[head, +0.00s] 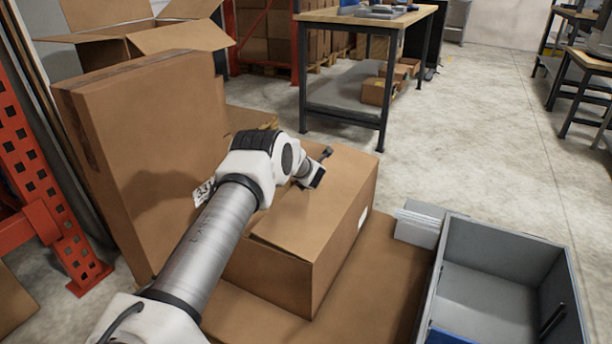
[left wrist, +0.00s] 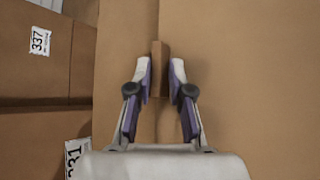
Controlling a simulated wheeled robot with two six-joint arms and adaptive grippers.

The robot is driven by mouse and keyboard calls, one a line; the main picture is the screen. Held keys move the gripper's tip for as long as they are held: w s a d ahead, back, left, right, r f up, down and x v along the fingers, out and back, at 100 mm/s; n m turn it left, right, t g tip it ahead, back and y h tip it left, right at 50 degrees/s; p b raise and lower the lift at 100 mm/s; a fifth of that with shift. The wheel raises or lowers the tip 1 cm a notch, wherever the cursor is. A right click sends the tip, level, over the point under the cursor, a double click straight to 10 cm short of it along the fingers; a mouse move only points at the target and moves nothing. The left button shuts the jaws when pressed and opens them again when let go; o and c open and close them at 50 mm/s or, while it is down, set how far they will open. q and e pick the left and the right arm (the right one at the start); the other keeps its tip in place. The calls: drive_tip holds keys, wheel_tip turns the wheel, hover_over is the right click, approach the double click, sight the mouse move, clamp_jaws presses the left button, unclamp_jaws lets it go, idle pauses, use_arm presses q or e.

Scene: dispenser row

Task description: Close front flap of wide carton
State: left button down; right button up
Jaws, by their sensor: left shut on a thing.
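The wide carton (head: 285,275) is a brown box in the middle of the head view, under my left arm. Its top looks mostly flat, with part hidden by my arm. My left gripper (head: 316,172) is low at the carton's top. In the left wrist view, my left gripper (left wrist: 161,80) has its fingers on either side of a narrow brown cardboard piece (left wrist: 159,54), seen nearly edge-on. It looks like a flap of the carton; which flap I cannot tell. My right gripper is not in view.
A tall brown carton (head: 160,130) stands left of the wide carton, with an open carton (head: 150,38) behind. A grey bin (head: 490,270) is at the right. An orange rack (head: 45,200) is at far left.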

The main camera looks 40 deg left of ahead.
use_arm(q)
drive_tip(key=c, duration=1.2)
unclamp_jaws()
drive_tip(key=shift+f, duration=0.1)
drive_tip(key=v, duration=1.2)
